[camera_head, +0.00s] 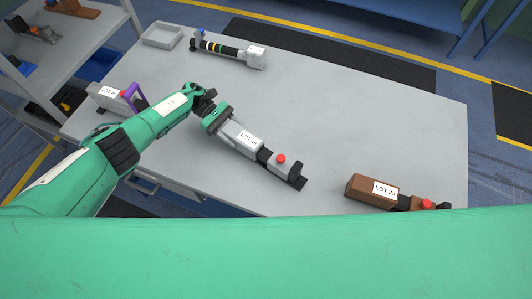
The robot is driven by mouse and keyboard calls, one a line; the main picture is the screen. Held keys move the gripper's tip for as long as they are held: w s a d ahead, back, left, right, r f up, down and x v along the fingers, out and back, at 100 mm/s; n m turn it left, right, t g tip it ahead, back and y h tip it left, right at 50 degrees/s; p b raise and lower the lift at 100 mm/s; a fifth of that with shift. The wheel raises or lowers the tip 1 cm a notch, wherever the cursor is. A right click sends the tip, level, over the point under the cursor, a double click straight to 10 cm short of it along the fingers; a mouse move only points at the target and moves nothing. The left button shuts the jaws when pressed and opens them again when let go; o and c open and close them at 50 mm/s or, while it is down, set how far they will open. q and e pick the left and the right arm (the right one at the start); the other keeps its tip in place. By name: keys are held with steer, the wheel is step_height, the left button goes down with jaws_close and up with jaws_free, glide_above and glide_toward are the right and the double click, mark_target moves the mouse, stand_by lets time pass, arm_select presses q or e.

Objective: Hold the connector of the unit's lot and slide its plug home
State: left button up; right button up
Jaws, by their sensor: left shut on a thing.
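My left gripper (217,119) is shut on the rear end of a grey connector near the middle of the table. The grey connector (237,134) has a white label that seems to read LOT 40. Its dark front end (298,182) points to the lower right, near a red button (281,158). A brown connector (360,187) labelled LOT 25 lies at the front right edge. Another grey connector (108,96) with a purple part and a LOT label lies at the left. A unit (228,50) with coloured bands and a small unreadable label lies at the back. My right gripper is not seen.
The grey table (350,110) is clear at the middle right. An empty grey tray (162,35) stands at its back left corner. A shelf rack (75,45) with parts stands at the left. A blue bench (410,12) is beyond the table.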

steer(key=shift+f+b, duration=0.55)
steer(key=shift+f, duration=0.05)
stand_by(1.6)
